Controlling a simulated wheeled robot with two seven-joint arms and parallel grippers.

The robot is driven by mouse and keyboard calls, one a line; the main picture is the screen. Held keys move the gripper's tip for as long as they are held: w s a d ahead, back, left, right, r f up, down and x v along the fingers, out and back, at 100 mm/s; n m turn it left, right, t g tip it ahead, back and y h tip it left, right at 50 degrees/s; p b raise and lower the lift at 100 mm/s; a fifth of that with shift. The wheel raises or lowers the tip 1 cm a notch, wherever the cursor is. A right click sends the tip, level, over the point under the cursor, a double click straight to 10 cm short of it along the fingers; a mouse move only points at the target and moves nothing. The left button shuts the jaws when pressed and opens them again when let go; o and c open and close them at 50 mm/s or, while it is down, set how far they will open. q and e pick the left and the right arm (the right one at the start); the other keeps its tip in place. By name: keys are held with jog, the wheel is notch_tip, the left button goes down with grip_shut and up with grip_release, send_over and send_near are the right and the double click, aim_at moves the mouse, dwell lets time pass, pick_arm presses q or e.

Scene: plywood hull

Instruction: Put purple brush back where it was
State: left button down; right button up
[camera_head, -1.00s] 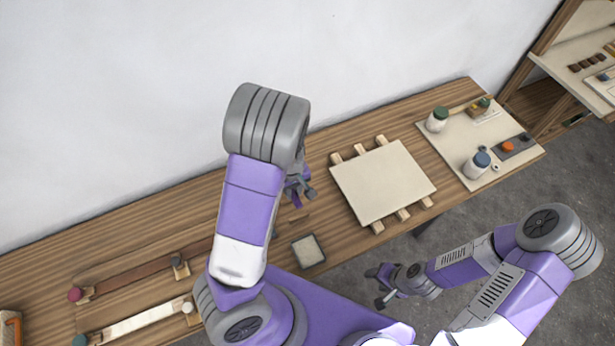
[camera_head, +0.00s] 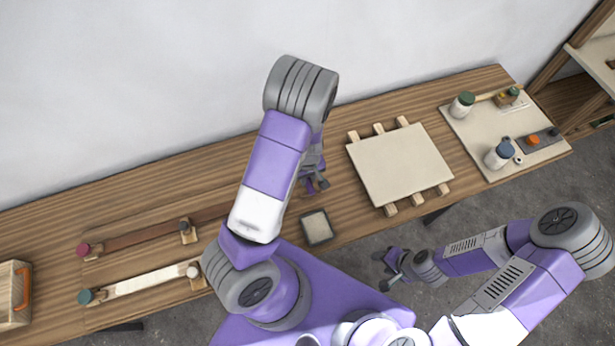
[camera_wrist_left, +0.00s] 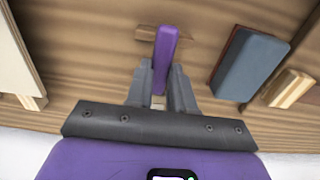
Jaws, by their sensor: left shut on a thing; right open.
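The purple brush (camera_wrist_left: 165,55) shows in the left wrist view as a purple handle standing up between the fingers. My left gripper (camera_wrist_left: 160,92) is shut on it. A short wooden piece (camera_wrist_left: 145,33) shows at the handle's far end; I cannot tell whether it is part of the brush or lies on the bench. In the head view my left gripper (camera_head: 317,184) is over the bench, left of the pale panel, and the arm hides most of the brush. My right gripper (camera_head: 388,270) is open and empty, in front of the bench.
The pale panel (camera_head: 400,165) lies on wooden strips. A small square pad (camera_head: 317,228) lies near the front edge. A blue-grey block (camera_wrist_left: 250,65) lies beside the brush. Jars (camera_head: 499,154) stand on a right-hand board. Long clamped strips (camera_head: 145,282) lie at left.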

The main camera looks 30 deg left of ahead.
pick_arm(q)
jog(key=shift+f+b, duration=0.5)
jog(key=shift+f, duration=0.1)
jog(key=c, duration=1)
grip_release()
jog(key=shift+r, duration=0.1)
jog(key=shift+r+p, duration=0.4)
notch_tip(320, 180, up, 12)
jog(key=p, duration=0.3)
jog(key=shift+r, duration=0.2)
jog(key=shift+s, duration=0.1)
